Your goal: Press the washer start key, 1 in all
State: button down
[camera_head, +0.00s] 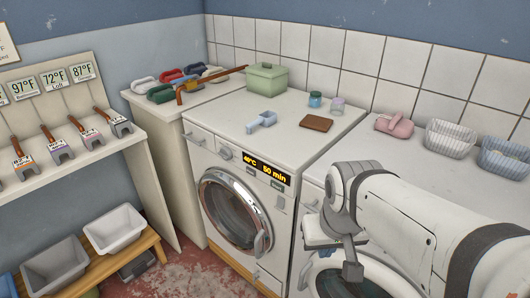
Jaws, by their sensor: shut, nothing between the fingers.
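The washer (225,175) stands in the middle, its round glass door closed. Its lit display (265,169) reads 40°C and 50 min. Small dark labels sit under the display, one at its left end (251,171) and one at its right (277,186), with a pale key (279,201) below the right one. The label text is too small to read, so I cannot tell for sure which is the start key. My gripper (352,271) is shut and empty, pointing down to the right of the washer's panel, apart from the keys.
A second machine (312,185) stands right of the washer, partly behind my arm. On the washer top are a green pot (267,79), a blue scoop (261,122), a brown block (316,123) and small jars (315,99). A bench with bins (113,229) stands left.

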aim_at(274, 184)
jog(key=z, duration=1.85)
jog(key=k, duration=1.7)
jog(key=u, duration=0.4)
jog(key=i, duration=1)
jog(key=u, duration=0.1)
